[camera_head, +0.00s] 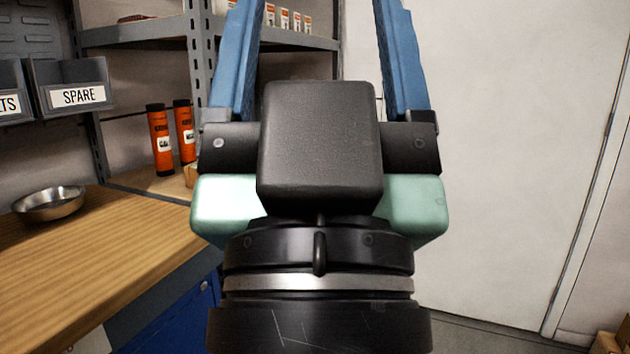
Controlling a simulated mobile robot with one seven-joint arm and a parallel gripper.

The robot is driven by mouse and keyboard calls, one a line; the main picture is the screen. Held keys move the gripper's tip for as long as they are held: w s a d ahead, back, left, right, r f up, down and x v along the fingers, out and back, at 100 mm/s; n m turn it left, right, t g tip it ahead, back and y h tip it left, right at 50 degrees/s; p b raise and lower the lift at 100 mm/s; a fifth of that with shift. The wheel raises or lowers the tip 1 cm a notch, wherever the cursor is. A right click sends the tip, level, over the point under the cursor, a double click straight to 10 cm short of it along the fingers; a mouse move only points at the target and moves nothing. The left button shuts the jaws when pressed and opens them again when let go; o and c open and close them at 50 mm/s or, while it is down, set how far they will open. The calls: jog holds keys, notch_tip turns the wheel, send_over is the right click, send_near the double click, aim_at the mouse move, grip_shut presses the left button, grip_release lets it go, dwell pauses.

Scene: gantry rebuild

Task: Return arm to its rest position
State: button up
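My gripper (318,40) fills the middle of the head view, with its two blue fingers pointing up and spread wide apart. The fingertips run out of the top of the frame. In the visible gap between the fingers I see no held object, only the shelf and wall behind. The dark wrist and black gripper housing of my arm stand in front of the scene and hide part of the shelf and the workbench's right end.
A wooden workbench (110,255) with a metal bowl (50,203) is at left. A grey shelf unit (140,35) holds orange cylinders (160,140) and small boxes (284,18). Bins, one labelled SPARE (82,97), hang at left. A pale door (500,150) is at right, a box (607,343) bottom right.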

notch_tip(320, 180, up, 28)
jog(key=p, duration=2.6)
jog(key=shift+r, duration=0.25)
